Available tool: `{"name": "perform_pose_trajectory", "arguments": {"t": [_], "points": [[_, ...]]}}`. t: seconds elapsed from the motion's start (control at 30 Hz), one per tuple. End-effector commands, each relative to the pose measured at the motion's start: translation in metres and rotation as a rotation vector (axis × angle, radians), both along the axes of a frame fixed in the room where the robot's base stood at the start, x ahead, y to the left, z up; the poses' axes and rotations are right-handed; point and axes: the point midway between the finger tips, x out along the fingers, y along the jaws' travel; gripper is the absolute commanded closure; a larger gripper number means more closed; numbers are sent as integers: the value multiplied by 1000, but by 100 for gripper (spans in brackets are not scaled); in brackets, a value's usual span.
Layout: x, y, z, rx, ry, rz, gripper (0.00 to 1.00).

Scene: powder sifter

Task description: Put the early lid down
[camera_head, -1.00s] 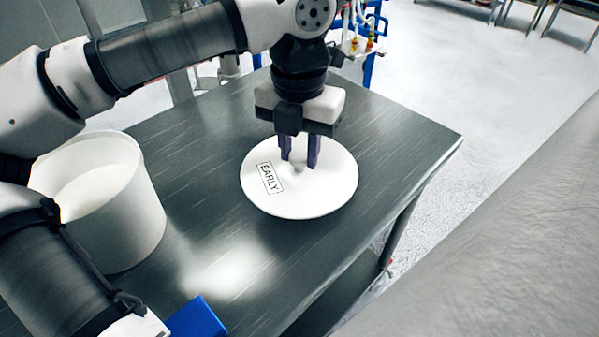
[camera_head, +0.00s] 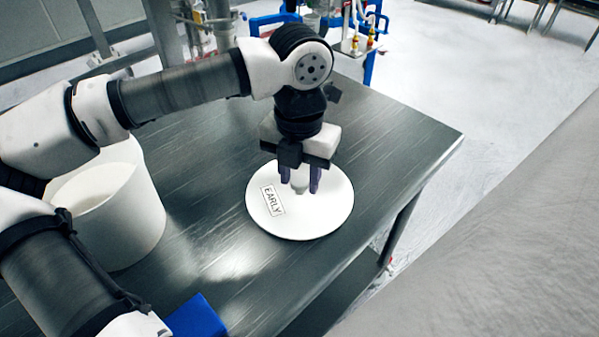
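The early lid (camera_head: 318,218) is a round white disc with a small knob (camera_head: 300,186) in its middle and a label reading EARLY (camera_head: 273,201). It lies flat and level at the tabletop. Whether its whole underside touches the table is hard to tell. My gripper (camera_head: 300,188) points straight down over the lid's middle. Its two purple fingers stand on either side of the knob, and it appears shut on it. The exact finger contact is too small to see clearly.
The dark metal table (camera_head: 215,165) has free room around the lid. A large white open tub (camera_head: 135,215) stands at the left, partly behind my arm. A blue object (camera_head: 198,316) is at the near edge. The table's right edge is close to the lid.

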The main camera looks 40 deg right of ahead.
Motion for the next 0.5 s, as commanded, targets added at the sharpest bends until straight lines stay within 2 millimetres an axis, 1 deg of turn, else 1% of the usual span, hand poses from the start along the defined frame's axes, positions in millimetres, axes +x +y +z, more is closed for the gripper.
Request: {"name": "perform_pose_trajectory", "arguments": {"t": [0.03, 0.1, 0.37, 0.5], "points": [[0, 0, 1, 0, 0, 0, 56], [0, 0, 1, 0, 0, 0, 49], [0, 0, 1, 0, 0, 0, 49], [0, 0, 8, 0, -1, 1, 49]]}}
